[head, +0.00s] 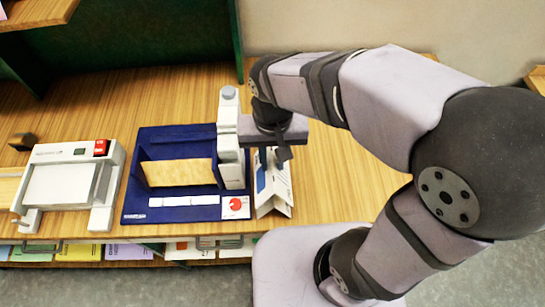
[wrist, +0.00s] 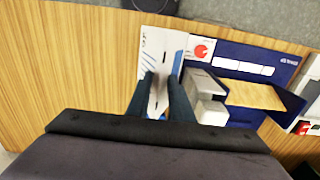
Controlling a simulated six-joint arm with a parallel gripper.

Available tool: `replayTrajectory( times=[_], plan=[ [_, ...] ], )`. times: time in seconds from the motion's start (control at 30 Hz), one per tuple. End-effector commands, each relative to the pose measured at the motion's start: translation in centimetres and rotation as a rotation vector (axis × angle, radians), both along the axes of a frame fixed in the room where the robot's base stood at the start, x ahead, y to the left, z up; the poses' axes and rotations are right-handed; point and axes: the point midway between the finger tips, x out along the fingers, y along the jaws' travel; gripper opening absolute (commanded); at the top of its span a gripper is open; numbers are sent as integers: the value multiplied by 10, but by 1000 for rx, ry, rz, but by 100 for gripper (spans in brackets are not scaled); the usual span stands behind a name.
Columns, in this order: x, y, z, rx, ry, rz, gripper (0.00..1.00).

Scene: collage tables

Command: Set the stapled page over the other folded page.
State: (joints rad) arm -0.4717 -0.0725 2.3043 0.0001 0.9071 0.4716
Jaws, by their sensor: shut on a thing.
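A white folded page with blue print (head: 273,197) stands like a tent on the table, right of the blue board. My gripper (head: 283,152) is above it, pointing down. In the wrist view, my gripper (wrist: 159,98) has its two dark fingers on either side of the folded page (wrist: 157,45), shut on its upper part. A blue-printed panel shows at its right side. I cannot tell whether this is one page or two laid together, and no staple is visible. The page's lower edges seem at or close to the table.
A blue board (head: 150,207) carries a tan panel (head: 180,172), a white strip and a red-dot card (head: 236,206). A white upright device (head: 230,140) stands close left of my gripper. A white machine (head: 70,185) is at the left. The table right of the page is clear.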

Motion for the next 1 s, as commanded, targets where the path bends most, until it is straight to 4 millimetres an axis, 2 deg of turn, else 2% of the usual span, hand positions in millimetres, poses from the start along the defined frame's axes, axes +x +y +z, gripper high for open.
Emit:
replayTrajectory(
  times=[0.03, 0.6, 1.0],
  plan=[
    [0, 0, -10, 0, 0, 0, 9],
    [0, 0, -59, 0, 1, 0, 9],
    [0, 0, -79, 0, 0, 0, 9]
  ],
)
